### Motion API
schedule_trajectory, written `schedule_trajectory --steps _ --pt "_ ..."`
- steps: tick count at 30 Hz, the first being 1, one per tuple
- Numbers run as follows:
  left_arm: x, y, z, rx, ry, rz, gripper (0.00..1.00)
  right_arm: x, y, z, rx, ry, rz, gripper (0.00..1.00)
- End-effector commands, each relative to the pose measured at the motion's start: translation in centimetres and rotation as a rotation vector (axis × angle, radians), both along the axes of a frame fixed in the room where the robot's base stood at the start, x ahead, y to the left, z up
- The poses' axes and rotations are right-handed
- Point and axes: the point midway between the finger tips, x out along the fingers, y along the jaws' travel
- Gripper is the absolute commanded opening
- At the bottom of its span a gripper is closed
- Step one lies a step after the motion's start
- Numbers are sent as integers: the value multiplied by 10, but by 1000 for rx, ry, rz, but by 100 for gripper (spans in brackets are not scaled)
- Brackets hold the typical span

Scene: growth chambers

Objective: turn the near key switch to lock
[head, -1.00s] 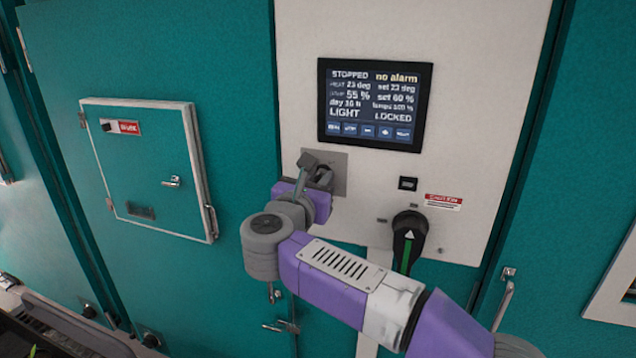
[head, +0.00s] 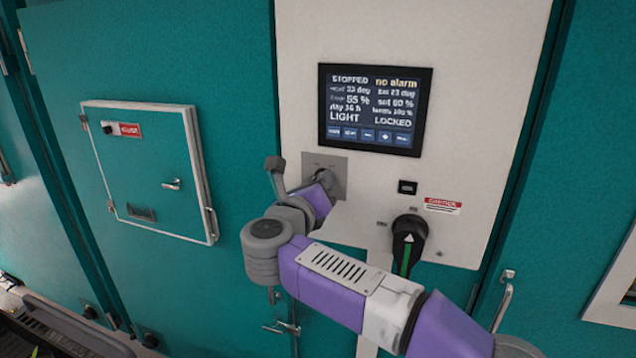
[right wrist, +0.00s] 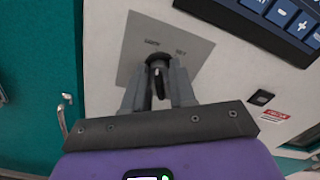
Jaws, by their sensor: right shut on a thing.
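The key switch sits on a grey square plate (head: 337,163) below the display, on the white panel. The plate (right wrist: 193,42) also shows in the right wrist view, with two small labels; the left one seems to read LOCK and the right one SET. My right gripper (right wrist: 159,88) is shut on the dark key (right wrist: 159,82), its fingers on both sides of it at the round lock. In the head view the gripper (head: 328,180) covers most of the key, so its angle is hard to tell there. My left gripper is not in view.
The display (head: 374,108) reads STOPPED, no alarm, LIGHT and LOCKED. A black rotary handle (head: 409,240) with a green stripe is right of my arm, under a small black switch (head: 407,187). A white-framed hatch (head: 150,170) is on the teal door at left.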

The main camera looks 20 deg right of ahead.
Motion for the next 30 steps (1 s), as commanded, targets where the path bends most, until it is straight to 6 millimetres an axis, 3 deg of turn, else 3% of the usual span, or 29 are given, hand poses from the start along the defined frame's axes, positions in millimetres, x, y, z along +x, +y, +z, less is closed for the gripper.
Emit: schedule_trajectory --steps 12,13,15,24,30 --pt "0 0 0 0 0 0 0 0 0 -2 -7 9 -1 0" --pt "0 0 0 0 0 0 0 0 0 -2 -7 9 -1 27" --pt "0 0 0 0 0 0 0 0 0 -2 -7 8 -1 33" --pt "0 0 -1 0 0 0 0 -2 2 -1 -6 5 1 33" --pt "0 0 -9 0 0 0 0 -26 18 -2 -6 5 3 33"
